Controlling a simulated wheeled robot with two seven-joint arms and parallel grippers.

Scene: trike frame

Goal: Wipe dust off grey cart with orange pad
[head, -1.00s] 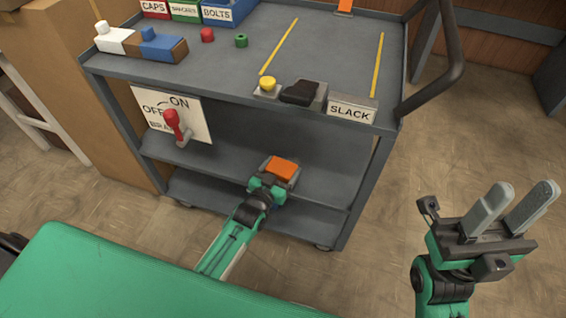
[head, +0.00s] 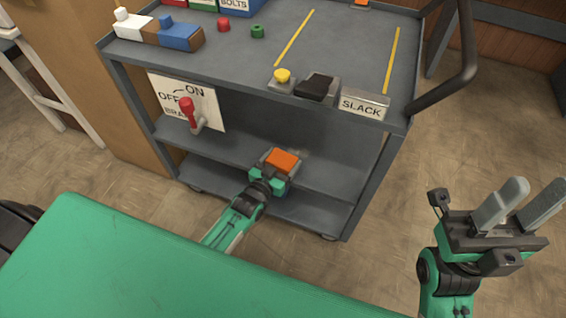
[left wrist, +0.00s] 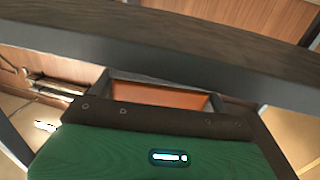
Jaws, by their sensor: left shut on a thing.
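The grey cart (head: 350,60) stands ahead in the head view, with a top and lower shelves. My left gripper (head: 275,172) reaches in at the middle shelf (head: 330,178), under the top. It is shut on the orange pad (head: 283,160), whose orange face shows upward. The pad also shows in the left wrist view (left wrist: 160,96), framed by dark gripper parts. I cannot tell whether the pad touches the shelf, and I cannot make out dust clearly. My right gripper (head: 533,195) is open and empty, right of the cart over the floor.
A red lever (head: 188,112) on an ON/OFF plate (head: 213,108) sits left of my left gripper. Above, the top carries a yellow button (head: 282,75), a black switch (head: 316,86) and a SLACK label (head: 363,105). The cart's handle (head: 450,85) curves at right.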

